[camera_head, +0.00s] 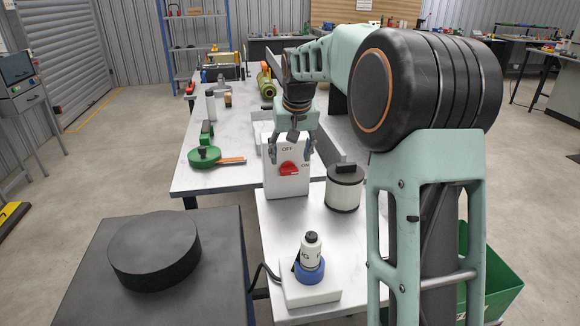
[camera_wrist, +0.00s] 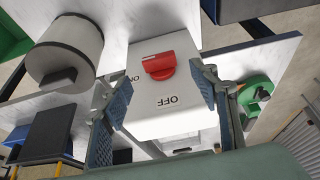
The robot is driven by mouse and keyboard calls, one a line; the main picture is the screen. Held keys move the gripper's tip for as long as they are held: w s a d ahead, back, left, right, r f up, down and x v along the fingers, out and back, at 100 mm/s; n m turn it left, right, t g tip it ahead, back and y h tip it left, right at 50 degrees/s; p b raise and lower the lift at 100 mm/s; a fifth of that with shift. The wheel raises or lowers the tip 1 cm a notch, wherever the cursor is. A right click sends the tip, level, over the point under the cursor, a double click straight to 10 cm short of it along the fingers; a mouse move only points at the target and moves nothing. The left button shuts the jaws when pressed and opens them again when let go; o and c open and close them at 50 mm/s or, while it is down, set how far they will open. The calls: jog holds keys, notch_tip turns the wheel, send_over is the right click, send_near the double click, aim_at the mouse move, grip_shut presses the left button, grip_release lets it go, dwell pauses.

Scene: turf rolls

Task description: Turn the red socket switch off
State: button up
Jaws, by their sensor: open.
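The red switch (camera_head: 289,168) is a rotary knob on the front of a white box (camera_head: 287,187). OFF is printed above it and ON to its right in the head view. The red switch also shows in the wrist view (camera_wrist: 160,66), its bar lying crosswise toward the ON side, with OFF facing it at a right angle. My gripper (camera_head: 290,147) is open, its fingers spread at the upper front of the box. In the wrist view my gripper (camera_wrist: 155,88) has one finger on each side of the box, apart from the knob and holding nothing.
A white cylinder with black bands (camera_head: 344,190) stands close right of the box. A white-and-blue device (camera_head: 310,265) sits on the bench nearer me. A green tool (camera_head: 204,156) lies to the left, and a black round block (camera_head: 155,250) stands front left.

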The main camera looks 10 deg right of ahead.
aim_at(289, 169)
jog(key=x, duration=0.5)
jog(key=shift+f, duration=0.1)
jog(key=c, duration=1.2)
jog(key=shift+o, duration=0.2)
